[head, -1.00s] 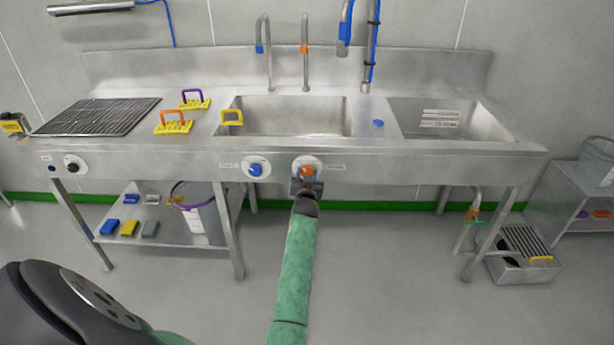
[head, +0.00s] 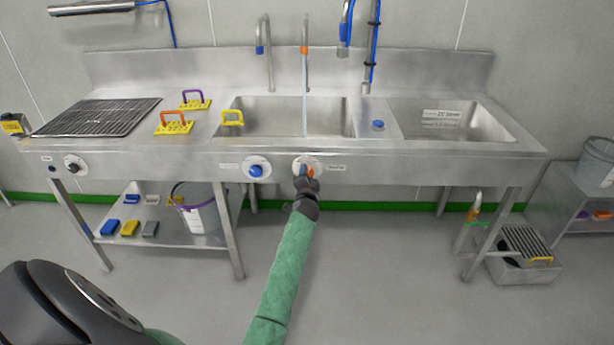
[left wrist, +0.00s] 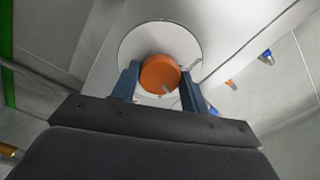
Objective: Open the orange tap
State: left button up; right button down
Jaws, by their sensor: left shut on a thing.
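The orange tap knob (left wrist: 160,75) sits on a round white plate on the sink's front panel. In the head view the knob (head: 310,171) is partly hidden by my left gripper (head: 305,173). In the left wrist view the two blue fingers of my left gripper (left wrist: 158,85) are shut on either side of the knob. The orange-banded spout (head: 304,60) stands behind the basin, and a thin pale stream of water (head: 305,112) runs from it into the basin. My right gripper is not in view.
A blue knob (head: 256,171) sits to the left on the same panel. The sink basin (head: 265,115) is above. A lower shelf (head: 165,236) holds a bucket (head: 203,222).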

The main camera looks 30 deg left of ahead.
pick_arm(q)
jog(key=m+p, duration=0.1)
jog(key=m, duration=0.4)
jog(key=shift+f, duration=0.1)
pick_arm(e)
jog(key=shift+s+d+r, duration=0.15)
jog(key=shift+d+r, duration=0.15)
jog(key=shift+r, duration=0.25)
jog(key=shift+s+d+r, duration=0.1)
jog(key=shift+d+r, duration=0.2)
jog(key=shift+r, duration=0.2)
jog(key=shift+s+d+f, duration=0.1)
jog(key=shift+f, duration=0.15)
pick_arm(q)
jog(key=o, duration=1)
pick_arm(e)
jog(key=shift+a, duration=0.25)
